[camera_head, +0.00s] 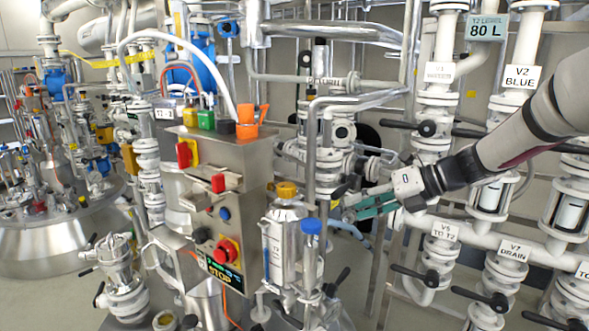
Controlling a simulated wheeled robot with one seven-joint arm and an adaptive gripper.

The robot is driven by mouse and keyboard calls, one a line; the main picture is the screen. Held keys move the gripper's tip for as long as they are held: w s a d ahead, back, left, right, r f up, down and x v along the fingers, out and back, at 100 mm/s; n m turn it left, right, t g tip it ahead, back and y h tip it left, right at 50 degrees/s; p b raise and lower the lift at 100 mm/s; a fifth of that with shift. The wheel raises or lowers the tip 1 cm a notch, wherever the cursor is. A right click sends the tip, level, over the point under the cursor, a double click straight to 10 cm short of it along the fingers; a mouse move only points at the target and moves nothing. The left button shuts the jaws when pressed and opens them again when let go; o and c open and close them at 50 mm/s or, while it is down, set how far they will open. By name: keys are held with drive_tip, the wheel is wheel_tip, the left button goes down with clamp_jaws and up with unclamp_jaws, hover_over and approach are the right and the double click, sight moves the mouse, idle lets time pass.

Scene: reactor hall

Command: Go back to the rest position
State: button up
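My arm comes in from the right edge and reaches left across the white pipework. My gripper (350,211) is at its end, its teal-padded fingers pointing left and slightly down. It is in front of the pipes, to the right of the steel control box (236,160) and the yellow-capped canister (283,240). No held object can be made out between the fingers. The fingers are small and overlap the pipes, so I cannot tell how far apart they are.
White valve lines with black handles, labelled V2 BLUE (522,77), V5 TO T2 (444,231) and V7 DRAIN (513,251), stand close around my arm. A blue-capped cylinder (310,245) stands left of my gripper. A large steel vessel (55,240) is at far left.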

drive_tip(key=s+a+r+n+g+h, duration=0.25)
drive_tip(key=s+n+h, duration=0.25)
drive_tip(key=s+n, duration=1.05)
drive_tip(key=s+d+n+t+h, duration=0.1)
drive_tip(key=s+d+n+h, duration=0.1)
drive_tip(key=s+n, duration=0.6)
drive_tip(key=s+d+n+t+h, duration=0.1)
drive_tip(key=s+d+n+h, duration=0.2)
drive_tip(key=s+n, duration=0.5)
drive_tip(key=shift+s+d+f+n+t+h, duration=0.3)
drive_tip(key=shift+s+d+f+n+t, duration=0.15)
drive_tip(key=shift+n, duration=0.2)
